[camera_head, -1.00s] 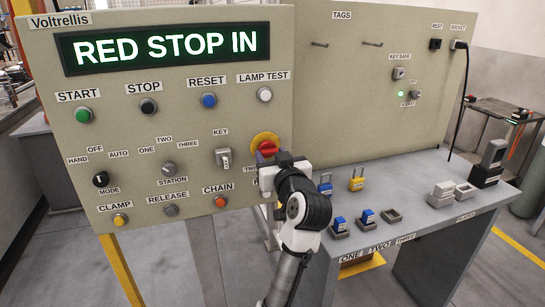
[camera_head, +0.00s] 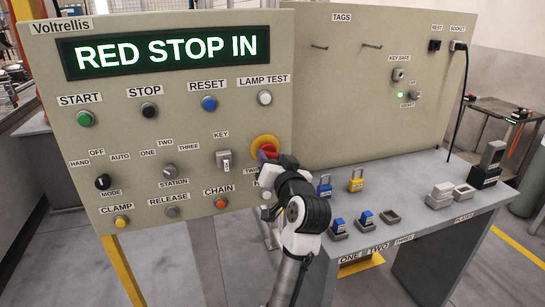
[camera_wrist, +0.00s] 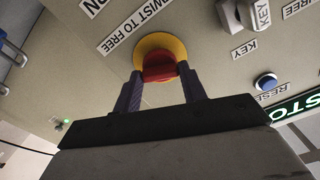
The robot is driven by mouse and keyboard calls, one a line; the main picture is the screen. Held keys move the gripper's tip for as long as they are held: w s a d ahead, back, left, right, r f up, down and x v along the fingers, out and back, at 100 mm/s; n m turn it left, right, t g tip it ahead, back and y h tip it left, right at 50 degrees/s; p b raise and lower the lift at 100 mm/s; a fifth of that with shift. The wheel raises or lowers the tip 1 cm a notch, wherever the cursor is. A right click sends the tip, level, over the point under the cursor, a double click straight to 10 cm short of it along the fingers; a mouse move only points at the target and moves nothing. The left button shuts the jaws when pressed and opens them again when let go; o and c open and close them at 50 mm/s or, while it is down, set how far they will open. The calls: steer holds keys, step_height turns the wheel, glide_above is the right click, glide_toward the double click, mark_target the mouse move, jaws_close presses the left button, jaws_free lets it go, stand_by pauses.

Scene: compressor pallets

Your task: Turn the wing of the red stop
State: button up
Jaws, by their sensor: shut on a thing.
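The red stop (camera_head: 267,151) is a red knob on a round yellow plate (camera_head: 257,141) at the right of the control panel. In the wrist view the red stop (camera_wrist: 158,66) sits between the two fingers, in front of its yellow plate (camera_wrist: 155,43). My gripper (camera_wrist: 159,79) is shut on the red stop, one finger on each side. In the head view my gripper (camera_head: 277,160) covers part of the knob and the label below it. The display (camera_head: 167,50) reads "RED STOP IN". A "TWIST TO FREE" label (camera_wrist: 135,27) is beside the yellow plate.
The key switch (camera_head: 224,160) is just left of the stop, and the chain button (camera_head: 221,202) is below left. A bench (camera_head: 440,225) at right holds padlocks, including a yellow one (camera_head: 356,180), and small blocks. The space before the panel's left half is clear.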

steer(key=shift+m+p, duration=0.4)
steer(key=shift+m, duration=0.8)
steer(key=o, duration=1)
steer(key=b+v, duration=0.2)
steer(key=v, duration=1.2)
steer(key=shift+b, duration=0.4)
